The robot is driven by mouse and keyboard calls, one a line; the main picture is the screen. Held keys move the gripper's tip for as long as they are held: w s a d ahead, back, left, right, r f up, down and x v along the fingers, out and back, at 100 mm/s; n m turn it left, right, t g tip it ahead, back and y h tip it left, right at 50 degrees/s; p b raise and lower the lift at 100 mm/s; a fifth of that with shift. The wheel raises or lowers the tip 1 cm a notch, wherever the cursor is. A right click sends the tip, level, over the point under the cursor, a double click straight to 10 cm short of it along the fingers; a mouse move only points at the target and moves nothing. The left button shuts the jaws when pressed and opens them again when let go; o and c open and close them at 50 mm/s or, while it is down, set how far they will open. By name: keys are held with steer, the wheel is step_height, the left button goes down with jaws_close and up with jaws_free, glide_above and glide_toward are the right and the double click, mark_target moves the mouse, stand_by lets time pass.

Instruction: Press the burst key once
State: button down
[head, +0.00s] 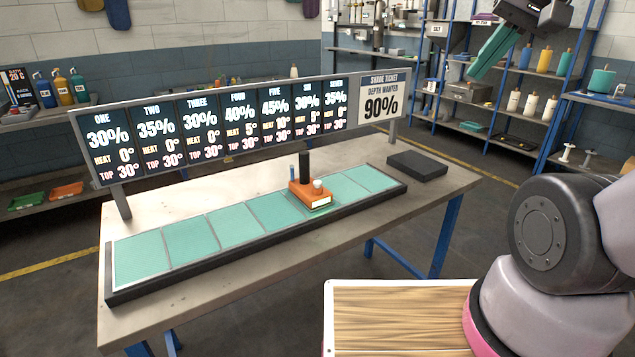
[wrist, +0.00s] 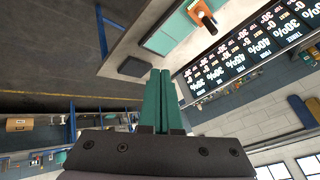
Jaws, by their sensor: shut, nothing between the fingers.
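An orange device (head: 308,195) sits on the long row of teal panels (head: 235,226), toward the row's right half. It carries a black upright post (head: 304,166), a pale round knob (head: 318,184) and a small blue post. Which part is the burst key I cannot tell; no label is readable. The orange device also shows at the top of the wrist view (wrist: 199,12). My gripper (head: 475,73) is high at the upper right, well away from the device. Its teal fingers lie together and empty in the wrist view (wrist: 160,73).
A display board (head: 215,125) behind the panels shows seven columns of percentages. A shade ticket (head: 381,96) reads depth wanted 90%. A dark flat pad (head: 417,165) lies at the table's right end. Blue shelves (head: 510,90) with bottles stand behind my gripper.

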steer(key=w+a+f+m+y, duration=0.1)
steer(key=w+a+f, duration=0.2)
steer(key=w, duration=0.6)
steer(key=m+t+h, duration=0.1)
steer(key=m+t, duration=0.1)
glide_above(317, 184)
step_height(317, 184, down, 21)
steer(key=shift+f, duration=0.15)
steer(key=shift+f, duration=4.35)
steer(key=shift+f, duration=0.4)
